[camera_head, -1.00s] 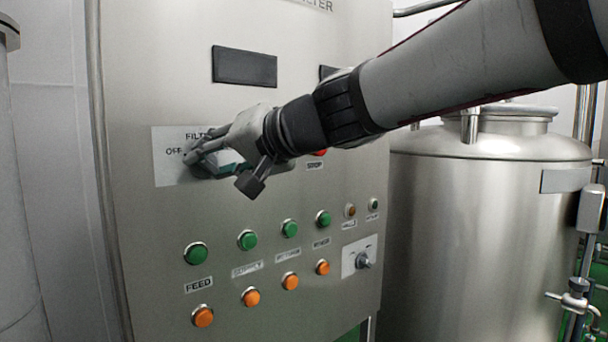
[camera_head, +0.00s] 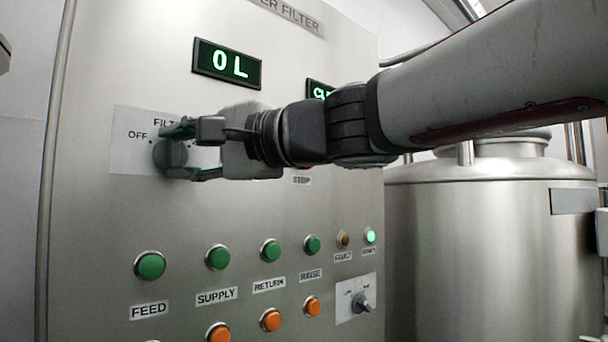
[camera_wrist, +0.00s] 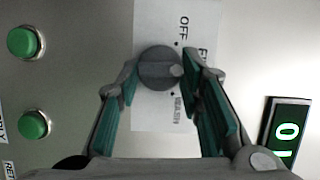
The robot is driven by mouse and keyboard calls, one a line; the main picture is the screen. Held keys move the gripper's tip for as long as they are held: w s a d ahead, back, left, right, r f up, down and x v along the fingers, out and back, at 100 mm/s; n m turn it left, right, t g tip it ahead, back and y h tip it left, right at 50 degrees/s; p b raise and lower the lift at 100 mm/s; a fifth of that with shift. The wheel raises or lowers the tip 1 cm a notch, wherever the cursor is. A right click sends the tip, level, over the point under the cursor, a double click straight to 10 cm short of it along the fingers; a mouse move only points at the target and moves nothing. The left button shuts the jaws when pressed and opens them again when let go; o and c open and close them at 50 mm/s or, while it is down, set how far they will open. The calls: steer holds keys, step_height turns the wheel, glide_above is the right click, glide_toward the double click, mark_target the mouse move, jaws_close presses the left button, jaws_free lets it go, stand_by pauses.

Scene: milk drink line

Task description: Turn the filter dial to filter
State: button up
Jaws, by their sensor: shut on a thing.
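The filter dial (camera_head: 170,153) is a round dark grey knob on a white label plate on the steel panel. "OFF" is printed to its left in the head view. In the wrist view the dial (camera_wrist: 158,68) sits between my fingertips, with "OFF" above and a blurred label below. A pale mark on the dial faces right there, between the dots of these two labels. My gripper (camera_head: 172,152) is shut on the dial, one finger above and one below in the head view. The fingers partly hide the plate's printing.
A lit display (camera_head: 227,64) reads "0 L"; a second display (camera_head: 320,90) is partly behind my arm. Green buttons (camera_head: 150,265) and orange buttons (camera_head: 270,320) lie below, with a small selector knob (camera_head: 362,301) at right. A steel tank (camera_head: 490,240) stands right of the panel.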

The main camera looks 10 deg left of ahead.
steer(key=shift+f+m+b, duration=0.1)
steer(key=shift+m+b, duration=0.2)
steer(key=shift+b, duration=0.05)
stand_by(0.3)
steer(key=o, duration=1.2)
steer(key=shift+c, duration=0.2)
steer(key=shift+d, duration=0.1)
steer(key=v, duration=1.2)
steer(key=shift+f, duration=0.15)
